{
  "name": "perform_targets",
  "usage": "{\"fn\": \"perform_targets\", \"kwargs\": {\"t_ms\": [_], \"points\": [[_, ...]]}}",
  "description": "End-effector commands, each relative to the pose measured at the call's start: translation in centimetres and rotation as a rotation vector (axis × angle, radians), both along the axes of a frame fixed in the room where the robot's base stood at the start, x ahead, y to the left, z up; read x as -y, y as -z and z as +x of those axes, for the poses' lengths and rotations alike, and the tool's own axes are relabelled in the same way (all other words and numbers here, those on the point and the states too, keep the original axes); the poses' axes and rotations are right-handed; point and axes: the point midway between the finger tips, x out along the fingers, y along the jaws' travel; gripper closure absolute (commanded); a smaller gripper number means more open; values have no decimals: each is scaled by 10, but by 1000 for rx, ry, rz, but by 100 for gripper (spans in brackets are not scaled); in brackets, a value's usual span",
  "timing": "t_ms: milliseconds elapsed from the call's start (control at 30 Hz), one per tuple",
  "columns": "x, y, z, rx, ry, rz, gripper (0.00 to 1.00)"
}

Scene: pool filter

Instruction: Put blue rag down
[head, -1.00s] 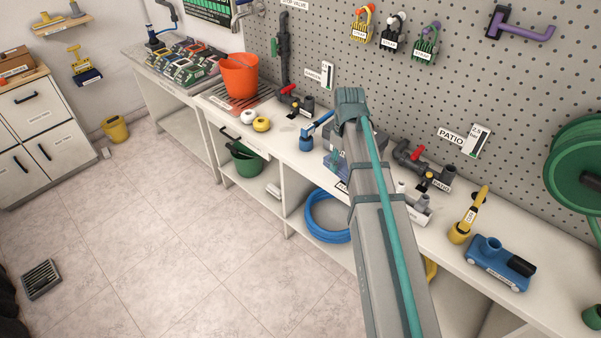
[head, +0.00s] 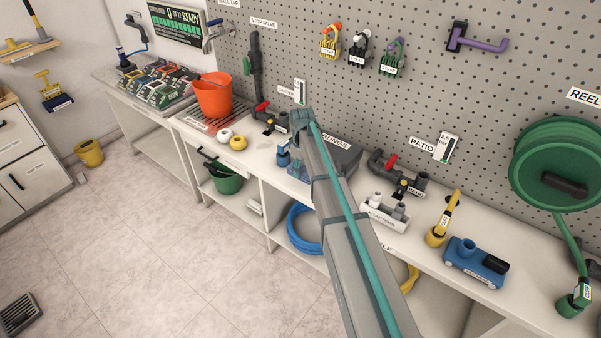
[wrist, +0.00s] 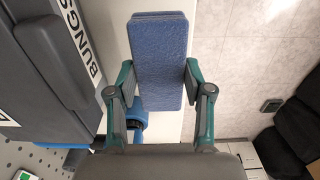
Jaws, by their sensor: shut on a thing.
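In the wrist view, the blue rag (wrist: 158,58) is a folded flat pad. My gripper (wrist: 140,80) is shut on it, with one finger at each side edge. The rag overlaps the white bench edge and the floor in this view; its height above them cannot be told.
A grey BUNGS box (head: 338,157) stands on the white bench, close beside my gripper in the wrist view (wrist: 50,60). A blue fitting (head: 283,153) is to its left. Valves, a white holder (head: 385,215) and a blue device (head: 474,262) stand farther right.

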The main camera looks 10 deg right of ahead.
Motion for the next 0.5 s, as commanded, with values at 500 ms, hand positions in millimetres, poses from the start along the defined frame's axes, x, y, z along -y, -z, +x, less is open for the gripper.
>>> {"fn": "perform_targets", "kwargs": {"t_ms": [500], "points": [[-3, 43, 14, -1, 1, 0, 91]]}}
